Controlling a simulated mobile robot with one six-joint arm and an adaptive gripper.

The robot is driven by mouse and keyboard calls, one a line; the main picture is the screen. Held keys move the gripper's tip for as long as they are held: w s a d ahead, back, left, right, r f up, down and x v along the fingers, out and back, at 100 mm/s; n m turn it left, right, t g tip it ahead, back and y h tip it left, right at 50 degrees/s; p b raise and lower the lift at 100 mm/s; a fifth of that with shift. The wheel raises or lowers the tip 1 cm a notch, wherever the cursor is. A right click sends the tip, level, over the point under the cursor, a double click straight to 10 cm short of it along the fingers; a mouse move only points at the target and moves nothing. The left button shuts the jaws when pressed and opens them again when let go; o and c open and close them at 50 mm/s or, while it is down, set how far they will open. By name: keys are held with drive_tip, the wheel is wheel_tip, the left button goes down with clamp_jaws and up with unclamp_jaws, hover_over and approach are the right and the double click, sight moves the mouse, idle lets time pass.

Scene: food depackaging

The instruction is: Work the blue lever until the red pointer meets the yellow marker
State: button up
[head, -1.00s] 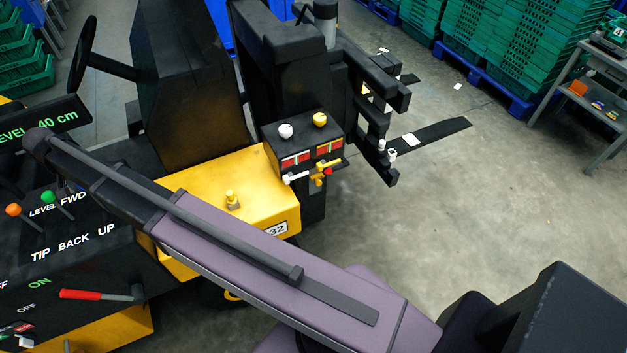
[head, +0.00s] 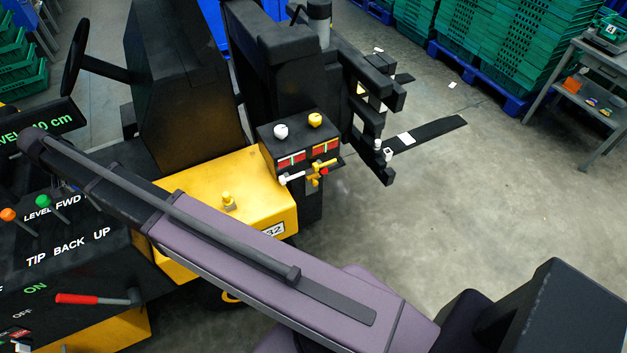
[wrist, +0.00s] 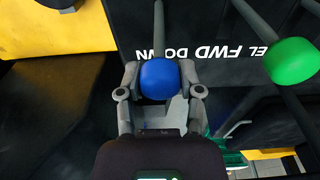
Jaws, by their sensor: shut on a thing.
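The blue knob (wrist: 158,76) of the lever is in the upper middle of the wrist view, on a dark shaft rising behind it. My gripper (wrist: 158,92) is shut on this knob, one finger on each side. In the head view my arm hides the blue lever and the gripper. A red spot (head: 324,171) and a yellow handle-like part (head: 318,178) show on the small black box by the mast. I cannot tell whether these are the red pointer and yellow marker. The box's red dials (head: 291,160) are too small to read.
A green-knobbed lever (wrist: 291,61) stands right of the blue one; it also shows in the head view (head: 43,201), beside an orange-knobbed lever (head: 8,214). A red-handled lever (head: 77,298) sits lower on the console. Open floor (head: 450,210) lies to the right.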

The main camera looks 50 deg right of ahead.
drive_tip(key=shift+w+d, duration=0.15)
drive_tip(key=shift+w, duration=0.4)
drive_tip(key=shift+s+a, duration=0.25)
drive_tip(key=shift+s, duration=0.45)
drive_tip(key=shift+s+a, duration=0.2)
drive_tip(key=shift+s, duration=0.45)
drive_tip(key=o, duration=0.8)
drive_tip(key=shift+o, duration=0.2)
